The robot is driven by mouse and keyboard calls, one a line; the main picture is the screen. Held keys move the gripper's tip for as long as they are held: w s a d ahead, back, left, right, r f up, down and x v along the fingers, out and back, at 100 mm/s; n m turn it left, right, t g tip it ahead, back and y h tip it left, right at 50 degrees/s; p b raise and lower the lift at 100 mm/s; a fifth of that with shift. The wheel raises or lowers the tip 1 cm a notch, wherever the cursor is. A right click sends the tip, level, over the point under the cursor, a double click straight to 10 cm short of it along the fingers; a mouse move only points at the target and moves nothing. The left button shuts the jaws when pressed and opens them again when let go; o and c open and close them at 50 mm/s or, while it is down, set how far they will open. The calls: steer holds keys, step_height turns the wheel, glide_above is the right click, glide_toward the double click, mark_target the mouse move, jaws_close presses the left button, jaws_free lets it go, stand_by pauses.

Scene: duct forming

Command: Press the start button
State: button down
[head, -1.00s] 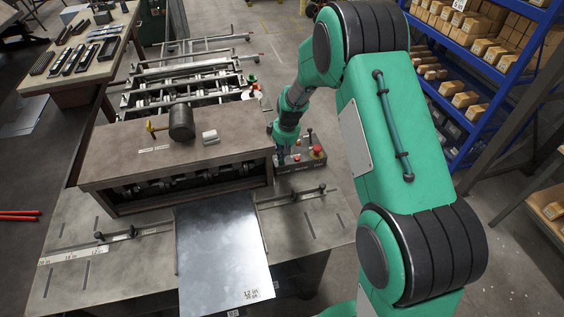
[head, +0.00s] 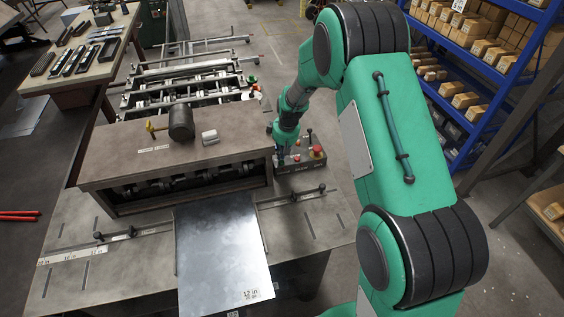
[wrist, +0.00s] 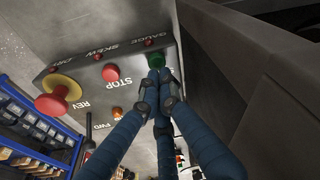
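The green start button (wrist: 155,60) sits at the end of a grey control panel (wrist: 130,85) in the wrist view. My gripper (wrist: 158,76) has its blue fingers drawn together, with nothing visible between the tips. The tips are right at the green button and cover its lower edge; I cannot tell whether they touch it or whether it is pressed in. The red STOP button (wrist: 110,73) is beside it, apart from the fingers. In the head view my gripper (head: 281,157) points down at the control box (head: 305,163), and the green button is hidden there.
A red mushroom button with yellow collar (wrist: 58,95) and an orange button (wrist: 117,112) share the panel. The machine's housing (head: 175,150) stands beside the box, with a mallet (head: 181,120) on top. A metal sheet (head: 222,255) lies in front. Blue shelving (head: 480,75) stands right.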

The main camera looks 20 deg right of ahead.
mark_target(283, 167)
steer(key=shift+g, duration=0.4)
steer(key=s+f, duration=0.2)
steer(key=f, duration=0.2)
steer(key=shift+s+f, duration=0.2)
steer(key=shift+s, duration=0.2)
steer(key=shift+w+r+p, duration=0.3)
steer(key=shift+r+p, duration=0.2)
steer(key=shift+r, duration=0.45)
steer(key=shift+w+r+p, duration=0.25)
steer(key=shift+r+p, duration=0.25)
steer(key=shift+r, duration=0.4)
steer(key=shift+w+r+p, duration=0.2)
steer(key=shift+r+p, duration=0.05)
steer(key=shift+r, duration=0.65)
steer(key=shift+w+r+p, duration=0.15)
steer(key=shift+r+p, duration=0.1)
steer(key=shift+r, duration=0.6)
steer(key=shift+w+r, duration=0.1)
